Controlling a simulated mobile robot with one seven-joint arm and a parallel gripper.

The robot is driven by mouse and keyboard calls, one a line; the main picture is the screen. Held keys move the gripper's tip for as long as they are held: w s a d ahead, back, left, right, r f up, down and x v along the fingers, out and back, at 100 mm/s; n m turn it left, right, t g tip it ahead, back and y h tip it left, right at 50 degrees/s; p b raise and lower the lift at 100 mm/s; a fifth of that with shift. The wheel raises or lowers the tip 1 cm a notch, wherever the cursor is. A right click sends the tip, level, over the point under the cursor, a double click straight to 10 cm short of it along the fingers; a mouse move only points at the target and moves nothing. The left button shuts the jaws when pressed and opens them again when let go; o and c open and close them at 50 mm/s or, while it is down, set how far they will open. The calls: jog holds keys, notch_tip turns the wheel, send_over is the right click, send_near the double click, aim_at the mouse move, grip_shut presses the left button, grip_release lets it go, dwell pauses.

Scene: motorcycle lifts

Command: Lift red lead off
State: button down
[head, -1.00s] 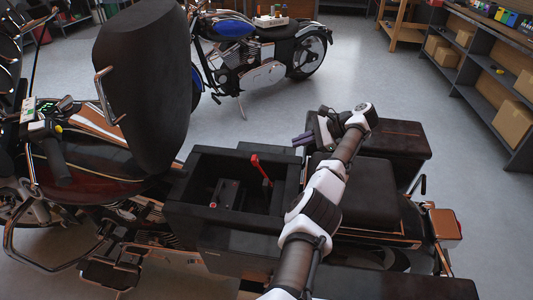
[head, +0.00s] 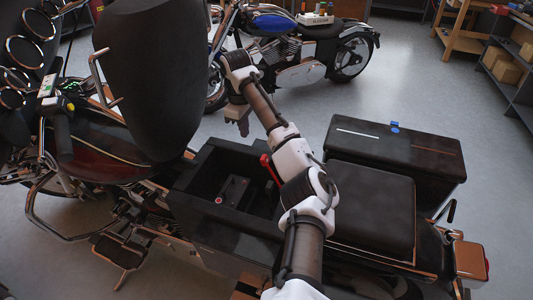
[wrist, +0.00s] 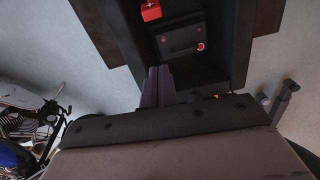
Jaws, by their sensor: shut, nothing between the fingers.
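The red lead (head: 269,168) stands up at the right side of the open black compartment (head: 205,165) in the motorcycle. My arm hides part of it. In the wrist view a red piece with a white plus mark (wrist: 151,10) shows near the top edge; it appears to be the lead's end. The dark battery (head: 233,190) sits in the compartment; it also shows in the wrist view (wrist: 182,40). My gripper (head: 238,124) is above the compartment's far side, apart from the lead. Its fingers (wrist: 157,72) are shut and empty in the wrist view.
A tall dark seat back (head: 150,80) rises left of the compartment. A black seat (head: 370,205) and a side case (head: 395,150) lie to the right. A blue motorcycle (head: 285,45) stands behind, with clear floor between.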

jog(key=s+d+f+p, duration=0.1)
jog(key=d+f+p, duration=0.1)
jog(key=f, duration=0.7)
jog(key=shift+d+n, duration=0.3)
jog(key=shift+d, duration=0.4)
jog(key=shift+w, duration=0.1)
